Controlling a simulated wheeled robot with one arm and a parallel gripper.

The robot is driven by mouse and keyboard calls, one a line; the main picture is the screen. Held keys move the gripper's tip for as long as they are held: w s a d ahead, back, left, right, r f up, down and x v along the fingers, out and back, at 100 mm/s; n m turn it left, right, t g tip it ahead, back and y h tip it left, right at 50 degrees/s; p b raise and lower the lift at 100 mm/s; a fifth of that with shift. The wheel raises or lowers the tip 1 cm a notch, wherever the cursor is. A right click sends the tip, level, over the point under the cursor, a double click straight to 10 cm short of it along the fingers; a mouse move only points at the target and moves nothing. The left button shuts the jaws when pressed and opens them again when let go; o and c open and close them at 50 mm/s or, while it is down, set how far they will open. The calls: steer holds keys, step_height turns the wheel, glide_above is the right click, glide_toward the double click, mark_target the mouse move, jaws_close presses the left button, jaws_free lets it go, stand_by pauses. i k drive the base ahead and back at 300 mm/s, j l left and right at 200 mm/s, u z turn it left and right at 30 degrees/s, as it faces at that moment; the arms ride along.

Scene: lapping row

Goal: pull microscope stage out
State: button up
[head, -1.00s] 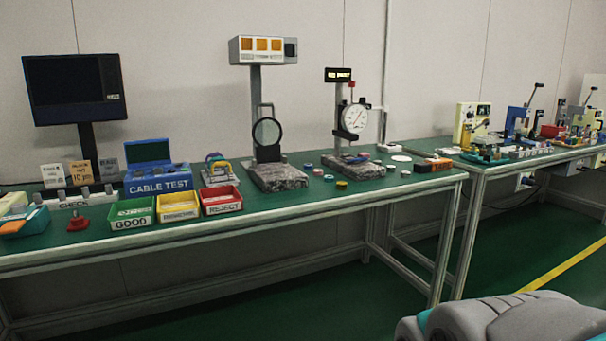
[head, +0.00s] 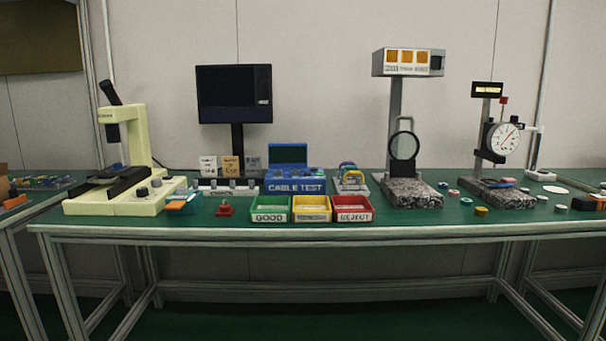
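A pale yellow-green microscope (head: 137,135) with a black eyepiece tube stands upright at the left end of the green bench. Its black stage (head: 118,184) sits low over the pale base, in front of the column. I cannot tell from this distance how far the stage is slid out. My gripper is not in view.
On the green bench top (head: 330,229) stand green, yellow and red bins (head: 312,215), a blue cable test box (head: 294,188), a dark monitor (head: 234,94), a magnifier stand (head: 411,194) and a dial gauge stand (head: 503,140). A narrow front strip is clear. Another bench adjoins at left.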

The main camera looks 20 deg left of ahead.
mark_target(104, 175)
steer(key=u, duration=1.95)
